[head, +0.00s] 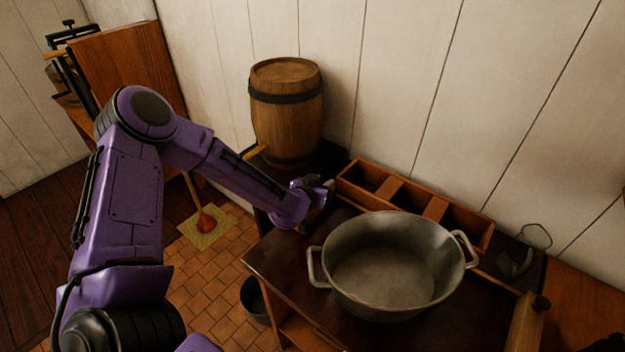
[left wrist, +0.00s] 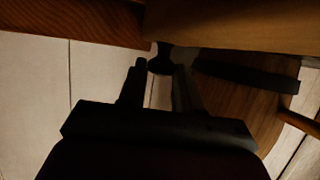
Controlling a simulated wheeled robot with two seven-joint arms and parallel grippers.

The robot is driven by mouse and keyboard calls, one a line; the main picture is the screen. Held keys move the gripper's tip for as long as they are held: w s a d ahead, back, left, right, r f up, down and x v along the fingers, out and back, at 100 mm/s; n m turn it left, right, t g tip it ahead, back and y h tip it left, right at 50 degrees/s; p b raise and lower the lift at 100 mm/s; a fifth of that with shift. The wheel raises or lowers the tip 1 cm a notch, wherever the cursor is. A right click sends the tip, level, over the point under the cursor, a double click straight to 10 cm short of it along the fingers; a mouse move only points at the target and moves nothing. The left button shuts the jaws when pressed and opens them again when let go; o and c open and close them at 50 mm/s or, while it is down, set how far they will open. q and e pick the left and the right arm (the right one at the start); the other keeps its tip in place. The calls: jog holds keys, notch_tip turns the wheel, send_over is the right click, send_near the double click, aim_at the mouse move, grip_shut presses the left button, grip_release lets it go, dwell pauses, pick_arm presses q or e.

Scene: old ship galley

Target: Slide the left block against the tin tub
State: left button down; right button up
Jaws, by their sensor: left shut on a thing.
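The grey tin tub (head: 385,265) stands upright on the dark table, with a handle on each side. My left gripper (head: 325,190) is at the table's back left, behind and left of the tub and apart from it. In the left wrist view, the fingers (left wrist: 160,72) are shut on a dark knob (left wrist: 160,58), apparently that of the left block. A pale wooden face (left wrist: 235,25) beside the knob seems to be this block. In the head view I cannot make out the left block behind the gripper. A wooden block (head: 525,322) with a dark knob lies right of the tub.
A wooden box with compartments (head: 470,228) runs along the wall behind the tub. A barrel (head: 286,115) stands left of it. A dark iron-like object (head: 515,258) is at the right. A dark bucket (head: 256,300) stands on the tiled floor beside the table.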

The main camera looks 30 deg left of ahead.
pick_arm(q)
jog(key=d, duration=0.5)
jog(key=shift+s, duration=0.15)
pick_arm(e)
jog(key=shift+d+f, duration=0.15)
jog(key=shift+f, duration=0.15)
pick_arm(q)
jog(key=shift+a, duration=0.1)
jog(key=c, duration=0.8)
grip_release()
